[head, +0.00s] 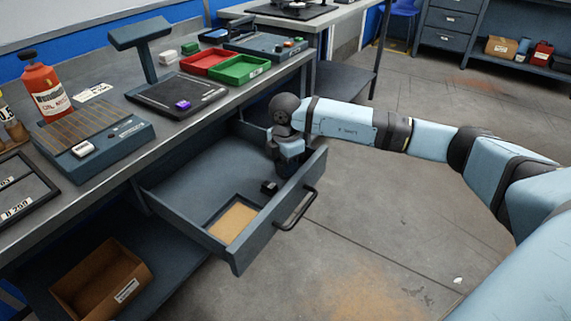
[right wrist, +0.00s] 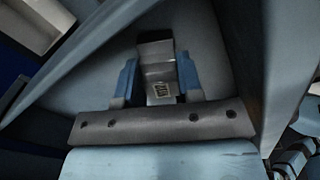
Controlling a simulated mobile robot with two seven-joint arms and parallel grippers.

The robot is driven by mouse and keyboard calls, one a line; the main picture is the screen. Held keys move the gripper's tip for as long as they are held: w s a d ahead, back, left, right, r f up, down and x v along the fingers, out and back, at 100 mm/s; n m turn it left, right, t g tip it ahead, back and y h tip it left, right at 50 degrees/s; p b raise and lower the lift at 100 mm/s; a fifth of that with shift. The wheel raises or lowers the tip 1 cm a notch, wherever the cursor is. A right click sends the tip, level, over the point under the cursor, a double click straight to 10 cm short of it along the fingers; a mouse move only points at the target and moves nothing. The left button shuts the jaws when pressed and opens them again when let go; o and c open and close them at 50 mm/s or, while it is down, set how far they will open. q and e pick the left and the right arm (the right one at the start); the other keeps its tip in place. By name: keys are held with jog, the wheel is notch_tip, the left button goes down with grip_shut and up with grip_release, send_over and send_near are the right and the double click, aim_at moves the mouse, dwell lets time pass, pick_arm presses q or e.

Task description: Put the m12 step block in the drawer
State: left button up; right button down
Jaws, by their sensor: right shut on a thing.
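The drawer (head: 190,182) is pulled out from under the bench. My right gripper (head: 284,168) reaches down inside it, near the right end of its front wall. In the right wrist view, my right gripper (right wrist: 158,85) is shut on the m12 step block (right wrist: 157,62), a grey stepped metal block with a small printed label. The drawer floor shows behind the block; I cannot tell whether they touch. In the head view, a small dark block (head: 269,187) shows by the gripper; I cannot tell whether it is the held one. My left gripper is not in view.
A tan-bottomed compartment (head: 234,222) lies at the drawer's near corner, and the handle (head: 297,210) sticks out in front. The drawer's middle is clear. On the bench stand a scale (head: 176,95), red and green trays (head: 240,69) and a red bottle (head: 45,90).

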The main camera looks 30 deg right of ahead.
jog(key=shift+f, duration=0.1)
jog(key=c, duration=0.8)
grip_release()
pick_arm(q)
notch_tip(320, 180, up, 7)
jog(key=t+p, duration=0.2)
jog(key=p, duration=0.2)
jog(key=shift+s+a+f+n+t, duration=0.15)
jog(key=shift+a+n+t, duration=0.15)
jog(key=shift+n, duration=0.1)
pick_arm(e)
notch_tip(320, 180, up, 12)
jog(key=shift+r, duration=0.1)
